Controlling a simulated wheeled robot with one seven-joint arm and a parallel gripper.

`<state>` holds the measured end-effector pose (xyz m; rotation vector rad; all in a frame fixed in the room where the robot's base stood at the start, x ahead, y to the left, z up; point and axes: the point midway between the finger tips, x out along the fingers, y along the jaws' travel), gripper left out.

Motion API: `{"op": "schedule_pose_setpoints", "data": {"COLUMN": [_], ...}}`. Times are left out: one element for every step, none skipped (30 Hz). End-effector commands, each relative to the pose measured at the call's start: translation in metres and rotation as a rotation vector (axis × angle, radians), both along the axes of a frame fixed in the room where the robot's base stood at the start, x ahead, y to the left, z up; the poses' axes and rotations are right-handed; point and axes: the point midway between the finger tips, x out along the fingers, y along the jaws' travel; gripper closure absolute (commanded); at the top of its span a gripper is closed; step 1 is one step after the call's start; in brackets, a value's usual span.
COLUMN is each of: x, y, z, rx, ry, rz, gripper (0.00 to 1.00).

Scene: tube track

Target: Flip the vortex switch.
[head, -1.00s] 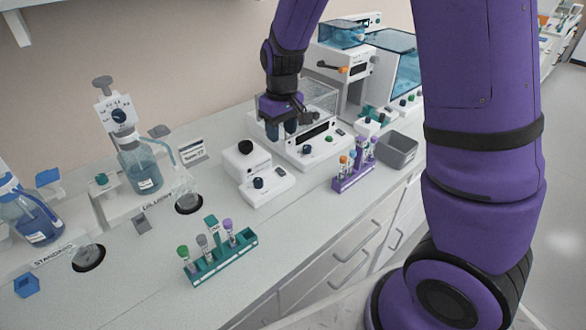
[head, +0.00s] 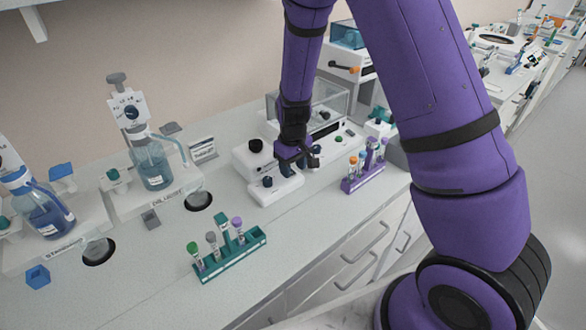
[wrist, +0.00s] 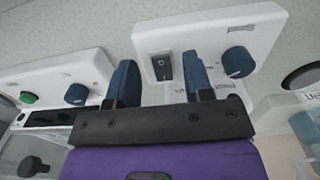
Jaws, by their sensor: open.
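The vortex mixer (head: 272,192) is a white unit with a black cup on top and a dark blue knob at its front. In the wrist view its white front panel (wrist: 205,40) shows a black rocker switch (wrist: 163,67) and a blue knob (wrist: 237,61). My gripper (head: 300,166) is over the right side of the mixer in the head view and hides part of it. In the wrist view my gripper (wrist: 160,82) is open and empty, its blue fingers spread. The switch shows between them, nearer the right finger. I cannot tell whether anything touches.
A white device with a green button (wrist: 27,98) and blue knob stands beside the mixer. A purple tube rack (head: 362,180) is to the right, a teal rack (head: 232,258) at front left. A dispenser bottle (head: 152,168) stands left. Counter between mixer and teal rack is clear.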

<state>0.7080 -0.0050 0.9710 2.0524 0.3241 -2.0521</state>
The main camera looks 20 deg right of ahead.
Motion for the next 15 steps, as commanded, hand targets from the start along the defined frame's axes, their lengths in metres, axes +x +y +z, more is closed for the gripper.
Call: {"op": "schedule_pose_setpoints", "data": {"x": [-0.0004, -0.0004, -0.0004, -0.0003, -0.0002, -0.0002, -0.0002, -0.0001, -0.0001, -0.0001, -0.0001, -0.0001, -0.0001, -0.0001, -0.0001], "y": [-0.0002, -0.0001, -0.0001, 0.0, 0.0, 0.0002, 0.0002, 0.0002, 0.0003, 0.0003, 0.0003, 0.0003, 0.0003, 0.0003, 0.0003], "z": [-0.0044, -0.006, -0.0076, -0.0084, -0.009, -0.0096, -0.0098, -0.0099, -0.0098, -0.0098, -0.0098, -0.0097, -0.0097, -0.0097, -0.0097], "rx": [-0.001, -0.001, -0.001, 0.0, 0.0, 0.0, 0.0, 0.0, 0.0, 0.0, 0.0, 0.0, 0.0, 0.0, 0.0], "ry": [0.002, 0.002, 0.002, 0.001, 0.0, 0.0, 0.0, 0.0, 0.0, 0.0, 0.0, 0.0, 0.0, 0.0, 0.0], "rz": [0.0, 0.0, 0.0, 0.001, 0.001, 0.001, 0.001, 0.001, 0.001, 0.001, 0.001, 0.001, 0.001, 0.001, 0.001], "gripper": [0.53, 0.53, 0.53, 0.53, 0.53, 0.53, 0.53, 0.53, 0.53, 0.53, 0.53, 0.53, 0.53, 0.6, 0.69]}}
